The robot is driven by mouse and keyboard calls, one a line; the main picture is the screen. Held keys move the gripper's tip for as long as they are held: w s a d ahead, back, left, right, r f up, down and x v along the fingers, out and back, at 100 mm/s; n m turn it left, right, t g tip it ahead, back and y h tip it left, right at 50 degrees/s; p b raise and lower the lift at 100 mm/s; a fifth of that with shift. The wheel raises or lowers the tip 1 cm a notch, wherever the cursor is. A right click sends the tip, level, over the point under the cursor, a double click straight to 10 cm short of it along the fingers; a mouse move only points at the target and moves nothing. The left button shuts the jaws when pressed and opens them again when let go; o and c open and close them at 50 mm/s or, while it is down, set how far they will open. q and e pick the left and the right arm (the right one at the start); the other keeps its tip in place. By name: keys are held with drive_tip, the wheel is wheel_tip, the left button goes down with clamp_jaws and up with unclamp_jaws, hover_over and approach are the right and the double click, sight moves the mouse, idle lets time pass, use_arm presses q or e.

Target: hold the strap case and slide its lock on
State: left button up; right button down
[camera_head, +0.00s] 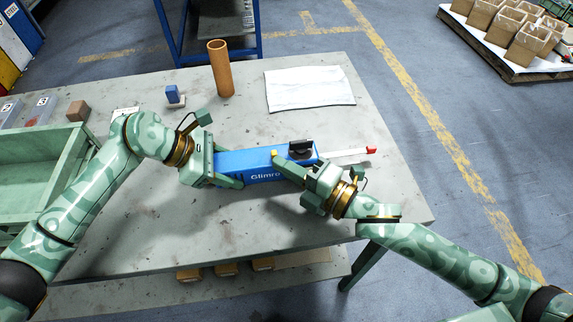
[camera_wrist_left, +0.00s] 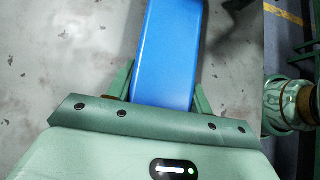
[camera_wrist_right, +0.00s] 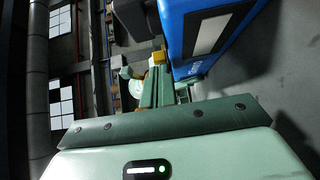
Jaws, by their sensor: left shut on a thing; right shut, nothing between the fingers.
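The strap case is a long blue box (camera_head: 265,165) labelled "Glimro", lying across the middle of the table in the head view. A black part (camera_head: 300,149) sits on top near its right end. A pale strap with a red tip (camera_head: 345,153) sticks out of that end. My left gripper (camera_head: 222,167) is shut on the case's left end; the left wrist view shows the blue case (camera_wrist_left: 168,50) between its fingers. My right gripper (camera_head: 283,163) is shut and empty at the case's near side, by the black part. A small yellow piece (camera_wrist_right: 159,57) shows by its fingertips; I cannot tell whether they touch the case.
An orange-brown tube (camera_head: 220,68) stands at the back of the table, beside a white sheet (camera_head: 309,88). A green crate (camera_head: 38,158) is at the left. The table's right side is clear.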

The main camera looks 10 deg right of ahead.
drive_tip(key=shift+w, duration=1.45)
use_arm(q)
drive_tip(key=shift+s, duration=0.1)
drive_tip(key=o, duration=1.3)
use_arm(e)
wheel_tip(320, 180, up, 10)
use_arm(q)
drive_tip(key=v, duration=1.2)
